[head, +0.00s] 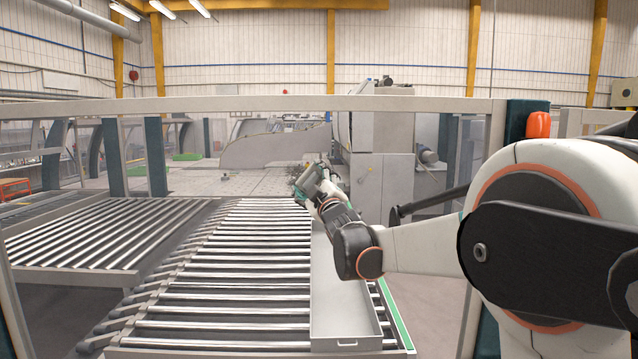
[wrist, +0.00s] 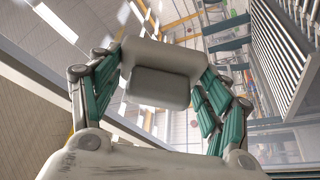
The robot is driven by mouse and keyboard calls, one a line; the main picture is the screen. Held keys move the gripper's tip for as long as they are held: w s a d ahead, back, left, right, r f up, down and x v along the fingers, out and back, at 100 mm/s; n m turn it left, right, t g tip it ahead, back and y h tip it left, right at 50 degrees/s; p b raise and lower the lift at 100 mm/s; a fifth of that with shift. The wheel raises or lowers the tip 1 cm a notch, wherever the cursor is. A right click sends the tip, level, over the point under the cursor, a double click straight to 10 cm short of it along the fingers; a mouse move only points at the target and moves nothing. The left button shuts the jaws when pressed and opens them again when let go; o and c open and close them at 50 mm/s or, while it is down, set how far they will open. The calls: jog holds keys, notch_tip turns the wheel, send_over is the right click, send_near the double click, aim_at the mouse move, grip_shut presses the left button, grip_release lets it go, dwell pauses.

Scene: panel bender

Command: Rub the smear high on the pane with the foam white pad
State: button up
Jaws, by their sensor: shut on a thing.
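My gripper (head: 318,189) is out in front of me, over the far part of the roller conveyor. In the wrist view its two green-linked fingers are shut on the foam white pad (wrist: 160,55), one finger at each side. The pad has a pale rounded body and a greyer block on its near side. In the head view the pad is small and hard to tell from the fingers. A clear pane seems to fill the guard frame (head: 250,104) across the head view. I cannot make out the smear, nor whether the pad touches the pane.
A roller conveyor (head: 215,285) runs ahead, with a long grey tray (head: 345,318) along its right side. Another roller table (head: 85,235) stands at left. A guard post (head: 520,125) with an orange lamp (head: 538,125) stands at right, near my arm. A grey machine (head: 382,180) is behind.

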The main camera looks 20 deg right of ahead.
aim_at(281, 170)
jog(key=shift+w+a+b, duration=0.1)
jog(key=shift+w+a, duration=0.3)
jog(key=shift+a, duration=0.75)
jog(key=shift+w+a+b, duration=0.15)
jog(key=shift+w+a, duration=0.2)
jog(key=shift+a, duration=0.75)
jog(key=shift+w+a+b, duration=0.1)
jog(key=shift+w+a, duration=0.3)
jog(key=shift+a, duration=0.75)
jog(key=shift+a+r+p, duration=0.15)
jog(key=shift+r+p, duration=0.25)
jog(key=shift+r, duration=0.3)
jog(key=s+d, duration=0.3)
jog(key=d, duration=0.7)
jog(key=shift+b, duration=0.4)
jog(key=shift+s, duration=0.15)
jog(key=shift+s+a, duration=0.3)
jog(key=shift+s, duration=0.6)
jog(key=shift+s+a, duration=0.25)
jog(key=shift+s, duration=0.7)
jog(key=shift+s+a, duration=0.3)
jog(key=shift+s, duration=0.6)
jog(key=s, duration=0.1)
jog(key=s+a, duration=0.1)
jog(key=shift+s, duration=0.4)
